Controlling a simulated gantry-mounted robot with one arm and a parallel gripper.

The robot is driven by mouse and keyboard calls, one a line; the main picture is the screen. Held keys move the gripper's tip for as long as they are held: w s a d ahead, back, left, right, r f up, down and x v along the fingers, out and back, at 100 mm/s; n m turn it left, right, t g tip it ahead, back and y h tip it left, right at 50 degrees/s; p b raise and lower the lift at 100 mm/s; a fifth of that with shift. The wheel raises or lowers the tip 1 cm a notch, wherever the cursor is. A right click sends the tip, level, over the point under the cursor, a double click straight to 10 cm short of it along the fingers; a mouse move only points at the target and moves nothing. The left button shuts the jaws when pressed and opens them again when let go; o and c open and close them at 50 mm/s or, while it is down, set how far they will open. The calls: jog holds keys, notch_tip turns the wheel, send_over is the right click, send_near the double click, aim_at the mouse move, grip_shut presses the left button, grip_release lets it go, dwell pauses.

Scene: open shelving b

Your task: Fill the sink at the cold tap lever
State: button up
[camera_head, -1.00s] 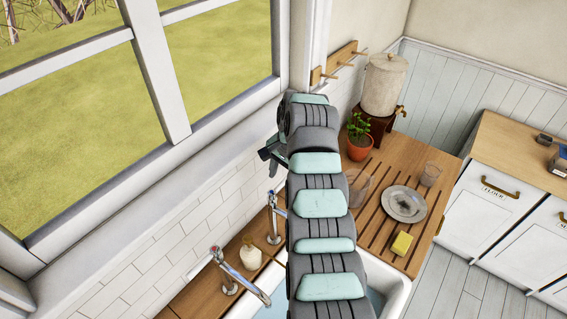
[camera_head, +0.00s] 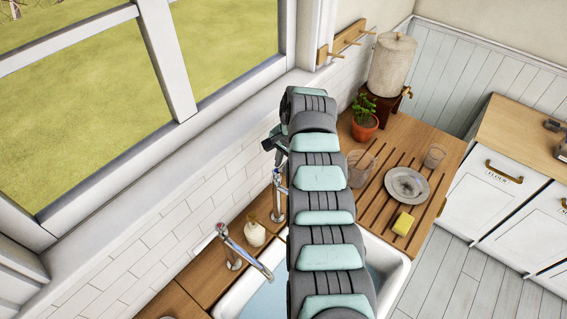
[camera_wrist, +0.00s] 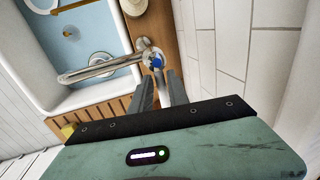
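The cold tap (camera_wrist: 110,68) has a blue mark (camera_wrist: 155,61) on top and a chrome spout reaching over the sink. In the head view the cold tap (camera_head: 279,200) stands beside my arm. My gripper (camera_wrist: 160,76) has its two fingers apart with a gap between them, close to the blue-marked top of the tap. Whether they touch it I cannot tell. In the head view my gripper (camera_head: 275,143) is partly hidden behind my arm. The white sink (camera_wrist: 37,88) has a pale blue interior (camera_wrist: 85,30); my arm covers much of it in the head view (camera_head: 398,268).
A second tap with a red mark (camera_head: 240,250) and a soap bottle (camera_head: 255,234) stand left of my arm. On the wooden drainer are a glass (camera_head: 360,168), plate (camera_head: 407,186), yellow sponge (camera_head: 403,224) and potted plant (camera_head: 364,122). The tiled wall (camera_wrist: 225,40) is close beside my gripper.

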grip_shut()
